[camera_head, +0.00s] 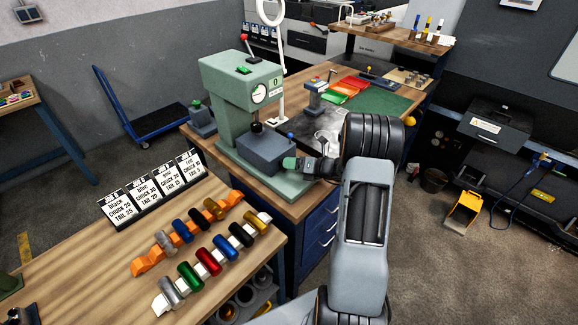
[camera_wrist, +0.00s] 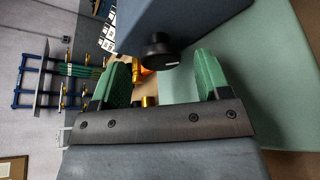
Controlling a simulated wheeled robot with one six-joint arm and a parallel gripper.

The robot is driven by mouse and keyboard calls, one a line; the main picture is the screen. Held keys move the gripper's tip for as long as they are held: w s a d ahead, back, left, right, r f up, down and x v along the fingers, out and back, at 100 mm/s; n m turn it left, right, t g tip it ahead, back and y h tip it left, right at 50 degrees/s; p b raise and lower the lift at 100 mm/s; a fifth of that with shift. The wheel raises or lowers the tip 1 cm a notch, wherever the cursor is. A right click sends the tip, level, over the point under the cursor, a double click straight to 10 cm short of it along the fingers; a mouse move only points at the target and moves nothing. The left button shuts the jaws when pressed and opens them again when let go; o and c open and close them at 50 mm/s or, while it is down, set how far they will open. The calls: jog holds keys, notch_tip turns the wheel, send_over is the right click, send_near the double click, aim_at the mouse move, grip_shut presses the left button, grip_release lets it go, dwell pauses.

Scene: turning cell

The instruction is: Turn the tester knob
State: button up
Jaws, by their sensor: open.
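The green tester (camera_head: 226,95) stands on the wooden workbench, with a round gauge on its front and a "0" sign. A blue-grey block (camera_head: 265,152) sits on its base. In the wrist view, a black knob (camera_wrist: 160,50) with a white mark sticks out from the block (camera_wrist: 180,20). My gripper (camera_head: 290,163) is at the block's right side in the head view and hides the knob there. In the wrist view, my gripper (camera_wrist: 157,73) is open, with green jaws apart on either side of the knob. I cannot tell whether they touch it.
A front table (camera_head: 75,265) holds coloured rollers on racks and a row of black-and-white cards (camera_head: 152,190). Behind the tester are a small vise-like device (camera_head: 318,97), coloured trays (camera_head: 345,90) and a green mat (camera_head: 383,101). A blue trolley (camera_head: 150,122) stands at left.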

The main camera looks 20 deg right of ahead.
jog(key=b+v, duration=0.1)
jog(key=v, duration=1)
jog(key=shift+s+b, duration=0.3)
jog(key=shift+b, duration=0.05)
jog(key=shift+r, duration=0.1)
dwell(0.5)
